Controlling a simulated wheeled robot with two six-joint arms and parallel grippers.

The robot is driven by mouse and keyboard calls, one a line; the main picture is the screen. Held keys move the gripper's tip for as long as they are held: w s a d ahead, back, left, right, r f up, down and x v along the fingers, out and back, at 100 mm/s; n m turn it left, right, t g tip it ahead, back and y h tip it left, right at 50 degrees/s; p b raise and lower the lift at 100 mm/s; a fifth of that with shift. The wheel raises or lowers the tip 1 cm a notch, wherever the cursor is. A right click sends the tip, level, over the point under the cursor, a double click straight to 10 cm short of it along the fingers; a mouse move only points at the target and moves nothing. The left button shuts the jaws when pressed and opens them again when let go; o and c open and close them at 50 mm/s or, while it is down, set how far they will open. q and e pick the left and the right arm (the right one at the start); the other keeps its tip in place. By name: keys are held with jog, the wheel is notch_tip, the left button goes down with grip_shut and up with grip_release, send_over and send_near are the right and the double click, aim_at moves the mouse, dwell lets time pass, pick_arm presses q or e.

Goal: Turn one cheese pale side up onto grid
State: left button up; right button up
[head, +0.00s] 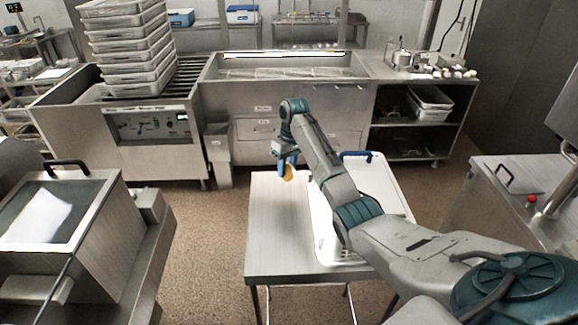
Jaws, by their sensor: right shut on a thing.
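My right gripper (285,166) points down over the small metal table and is shut on a yellow, rounded cheese (290,174). The cheese looks held above the left part of the table top, partly covered by the blue fingers. I cannot tell which of its sides is the pale one. A white tray (394,192) lies on the table to the right of the gripper. My right arm hides much of the tray's middle, so its contents do not show. I cannot make out a grid clearly. My left gripper is not in view.
The small metal table (266,238) is bare on its left side. A blue handle (355,154) shows at the tray's far edge. A steel machine (70,225) stands at the near left.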

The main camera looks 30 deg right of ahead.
aim_at(283, 193)
jog(key=shift+w+r+n, duration=0.1)
jog(key=shift+w+n, duration=0.05)
jog(key=shift+n, duration=0.25)
jog(key=shift+a+h, duration=0.25)
jog(key=shift+h, duration=0.35)
jog(key=shift+s+a+f+h, duration=0.2)
jog(key=shift+f+h, duration=0.05)
jog(key=shift+h, duration=0.65)
jog(key=h, duration=0.2)
jog(key=f+t+h, duration=0.1)
jog(key=h, duration=0.1)
jog(key=shift+a, duration=0.3)
jog(key=f+h, duration=0.2)
jog(key=f+t+h, duration=0.1)
jog(key=f+h, duration=0.1)
jog(key=shift+s+a, duration=0.1)
jog(key=shift+a, duration=0.1)
jog(key=shift+f+h+b, duration=0.55)
jog(key=shift+h+b, duration=0.25)
jog(key=shift+b, duration=0.3)
jog(key=shift+f+t+h+b, duration=0.1)
jog(key=shift+t+h+b, duration=0.2)
jog(key=shift+h+b, duration=0.3)
